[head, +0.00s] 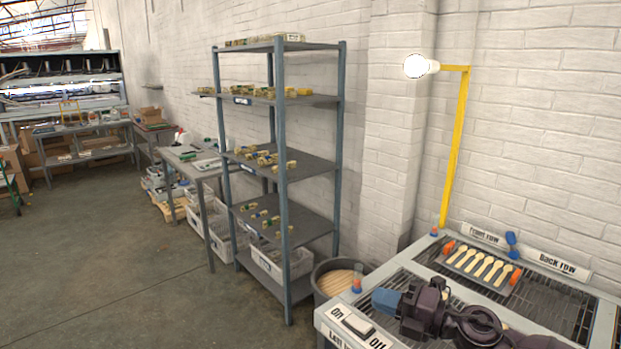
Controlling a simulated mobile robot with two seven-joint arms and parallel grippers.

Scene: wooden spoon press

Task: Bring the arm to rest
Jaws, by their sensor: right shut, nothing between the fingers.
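My right gripper (384,302) is at the lower right, low over the near left part of the grey press table (325,315). Its arm comes in from the lower right. Its blue fingertips point left and are shut and empty, just above and right of the On/Off switch (357,323). Farther back on the table, a row of several wooden spoons (480,265) lies on a dark plate between two orange end pieces, apart from my gripper. My left gripper is not in view.
"Front row" (483,235) and "Back row" (552,263) signs stand behind the spoons beside a blue knob (511,244). A yellow post (454,150) carries a lit bulb (416,66).

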